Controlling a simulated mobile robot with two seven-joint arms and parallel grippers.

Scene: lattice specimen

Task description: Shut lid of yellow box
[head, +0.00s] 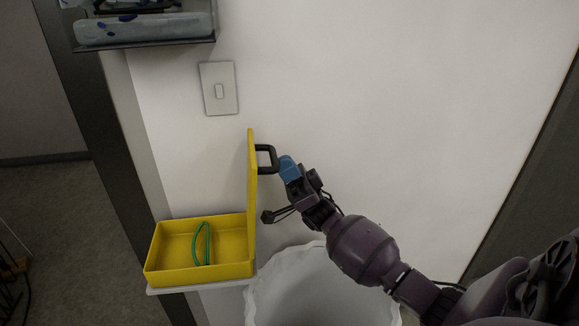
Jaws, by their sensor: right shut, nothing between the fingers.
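The yellow box (158,262) sits on a small pale shelf with its lid (251,185) standing upright, hinged at the box's right side. A black handle (266,158) sticks out from the lid's right face. A green loop (197,244) lies inside the box. My right gripper (287,166), with blue fingertips, is shut and empty. It is at the right of the raised lid, close beside the handle; I cannot tell whether it touches it. My left gripper is not in view.
A white bin or liner (315,285) stands below my right arm. A light switch (219,89) is on the wall above the box. A shelf with a clear container (145,27) is at upper left. The space above the open box is free.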

